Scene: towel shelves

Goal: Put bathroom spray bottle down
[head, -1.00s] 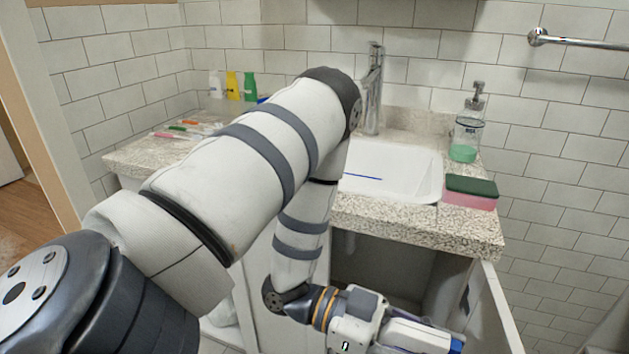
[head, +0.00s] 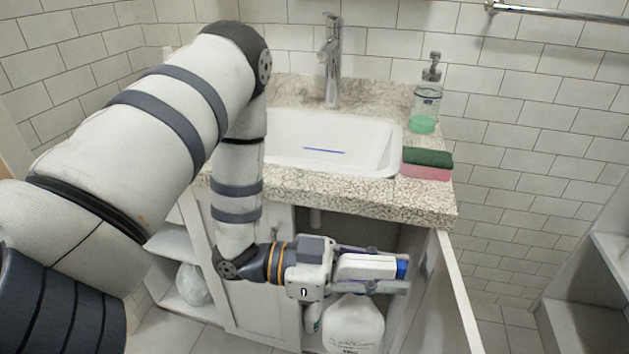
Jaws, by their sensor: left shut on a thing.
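The spray bottle has a white body (head: 354,326) with faint print and a white head (head: 362,266) with a blue tip, in the lower middle of the head view. My left gripper (head: 385,271) is shut on the head, with a finger on either side. The body hangs upright below, its bottom near the picture's lower edge. The bottle is at the open cabinet (head: 395,240) under the sink; I cannot tell whether it touches the cabinet floor. My right gripper is not in view.
An open cabinet door (head: 455,290) stands right of the bottle. The counter edge (head: 340,196) runs above the gripper. The counter holds a sink (head: 285,140), soap dispenser (head: 425,105) and green and pink sponges (head: 427,164).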

